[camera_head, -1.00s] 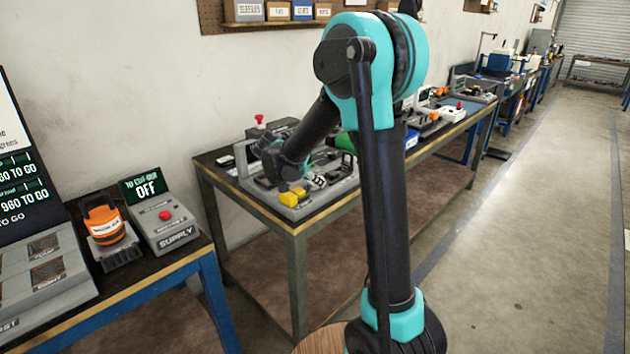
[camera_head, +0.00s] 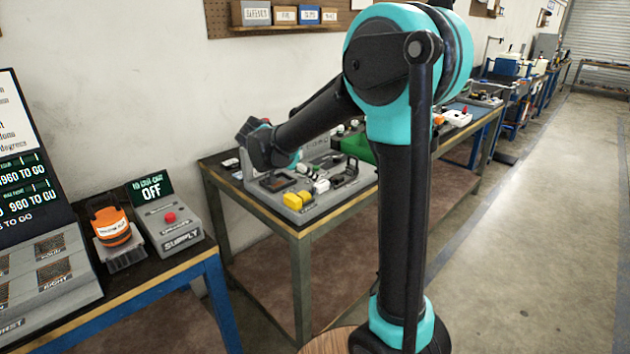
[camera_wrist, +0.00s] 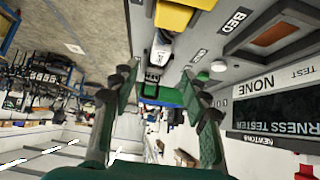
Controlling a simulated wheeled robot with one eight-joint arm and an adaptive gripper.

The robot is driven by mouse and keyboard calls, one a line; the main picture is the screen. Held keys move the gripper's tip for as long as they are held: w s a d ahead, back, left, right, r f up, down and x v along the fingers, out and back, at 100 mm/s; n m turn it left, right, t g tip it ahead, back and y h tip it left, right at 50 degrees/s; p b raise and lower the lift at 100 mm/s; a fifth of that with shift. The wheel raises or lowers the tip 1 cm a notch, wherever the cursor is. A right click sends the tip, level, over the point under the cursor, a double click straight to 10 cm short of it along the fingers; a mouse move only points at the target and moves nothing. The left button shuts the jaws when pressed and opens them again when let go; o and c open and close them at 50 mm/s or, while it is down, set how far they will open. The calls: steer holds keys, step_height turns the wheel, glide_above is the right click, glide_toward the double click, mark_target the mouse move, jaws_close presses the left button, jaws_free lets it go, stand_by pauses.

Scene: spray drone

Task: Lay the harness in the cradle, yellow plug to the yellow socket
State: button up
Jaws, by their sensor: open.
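A grey fixture (camera_head: 322,203) stands on the middle bench, with a yellow block (camera_head: 293,200) at its near edge and a white block (camera_head: 321,186) beside it. In the wrist view, the yellow block (camera_wrist: 178,14) is at the top edge and a white piece (camera_wrist: 160,52) is just below it. I cannot tell which pieces belong to the harness or which are sockets; no cable run is clear. My gripper (camera_wrist: 161,79) is open, with nothing between its fingers. In the head view, its fingers are hidden, and the wrist is above the fixture's left side.
A tester panel (camera_wrist: 275,105) reading NONE is right in the wrist view. A green object (camera_head: 358,146) is behind the fixture. A supply box (camera_head: 170,222) reading OFF and an orange-topped device (camera_head: 111,226) stand on the left bench. The floor (camera_head: 540,230) at right is clear.

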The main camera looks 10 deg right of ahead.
steer(key=v, duration=0.3)
steer(key=s+d+f+n+g+y, duration=0.25)
steer(key=s+d+f+n, duration=0.25)
steer(key=s+d+f, duration=0.55)
steer(key=s+f+n+y, duration=0.2)
steer(key=s+f+n, duration=0.1)
steer(key=s, duration=0.4)
steer(key=s+f+n+t+y, duration=0.1)
steer(key=s+f, duration=0.3)
steer(key=s, duration=0.4)
steer(key=shift+n+y, duration=0.85)
steer(key=shift+n, duration=0.05)
steer(key=shift+t, duration=0.25)
